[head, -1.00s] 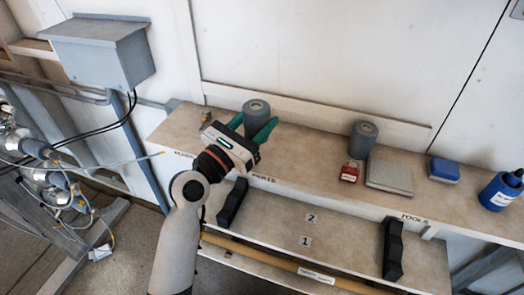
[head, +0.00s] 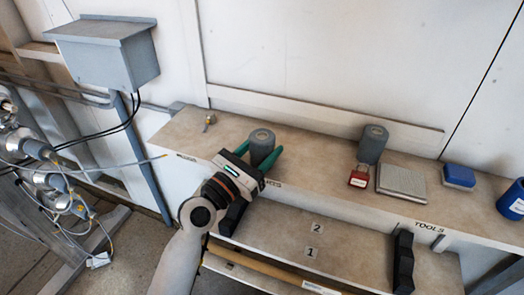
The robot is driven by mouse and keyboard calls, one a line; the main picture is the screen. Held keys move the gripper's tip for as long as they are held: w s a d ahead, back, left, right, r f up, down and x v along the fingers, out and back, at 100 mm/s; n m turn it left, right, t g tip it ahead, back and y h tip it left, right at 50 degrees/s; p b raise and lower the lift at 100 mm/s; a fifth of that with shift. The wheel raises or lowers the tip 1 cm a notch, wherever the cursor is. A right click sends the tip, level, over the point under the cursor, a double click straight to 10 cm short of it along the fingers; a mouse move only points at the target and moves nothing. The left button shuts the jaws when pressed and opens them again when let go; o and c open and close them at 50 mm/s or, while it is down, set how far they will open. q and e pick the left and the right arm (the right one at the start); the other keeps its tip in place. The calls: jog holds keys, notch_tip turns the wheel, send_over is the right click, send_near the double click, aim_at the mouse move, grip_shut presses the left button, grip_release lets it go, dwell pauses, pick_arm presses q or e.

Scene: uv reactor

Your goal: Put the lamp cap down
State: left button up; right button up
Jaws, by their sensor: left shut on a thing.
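A grey cylindrical lamp cap (head: 262,143) with a round hole in its top is upright between the green fingers of my left gripper (head: 264,155), which is shut on it. It is over the left part of the long bench (head: 315,150), near its front edge. I cannot tell whether its base touches the bench top, as my gripper hides its lower part. My right gripper is not in view.
A small brass fitting (head: 209,121) lies left of the held cap. A red padlock (head: 359,177), a grey flat box (head: 401,182), a blue block (head: 459,176) and a blue container (head: 512,200) are on the right. Bare bench lies between the two caps. Black cradles (head: 403,262) stand below.

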pick_arm(q)
jog(key=shift+f, duration=0.1)
jog(key=o, duration=1)
